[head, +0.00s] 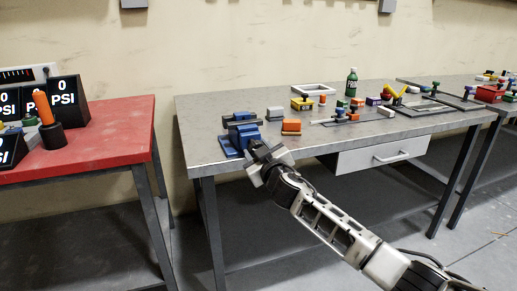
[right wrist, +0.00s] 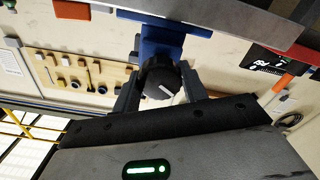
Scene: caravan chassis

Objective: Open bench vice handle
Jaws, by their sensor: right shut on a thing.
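The blue bench vice (head: 240,132) is fixed at the left front corner of the grey metal table. Its blue body (right wrist: 165,42) also shows in the right wrist view, with a round black handle (right wrist: 160,82) at its near end. My right gripper (head: 260,153) is at the front of the vice, by the table edge. In the right wrist view its two fingers (right wrist: 160,90) stand on either side of the black handle, shut on it. A pale mark shows on the handle's face. In the head view my gripper hides the handle. My left gripper is not in view.
The grey table (head: 220,173) holds an orange block (head: 291,127), a green bottle (head: 351,82), a white frame (head: 313,90) and several small parts. A drawer (head: 380,155) hangs under its front. A red table (head: 110,140) with PSI displays stands left, across a gap.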

